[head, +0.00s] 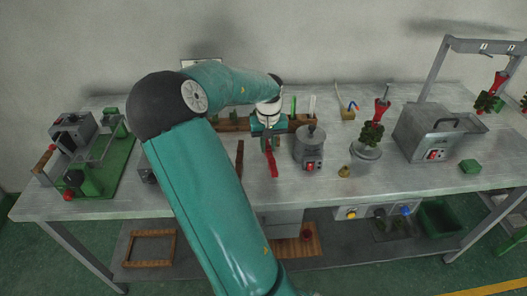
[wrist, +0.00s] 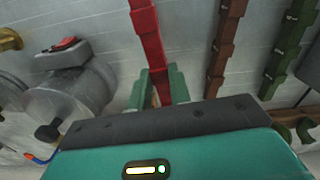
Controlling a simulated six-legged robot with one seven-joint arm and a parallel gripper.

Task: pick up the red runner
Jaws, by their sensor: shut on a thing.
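The red runner (head: 271,164) hangs from my gripper (head: 268,143) above the metal workbench in the head view. In the wrist view the red runner (wrist: 149,40) is a long stepped bar. One end lies between the green fingers of my gripper (wrist: 160,88), and the rest extends to the top edge. My gripper is shut on it. The fingers and wrist housing hide its held end. I cannot tell whether its free end touches the bench.
A brown runner (wrist: 222,45) and a green runner (wrist: 288,45) lie beside the red one in the wrist view. A wooden rack (head: 235,124) is behind.

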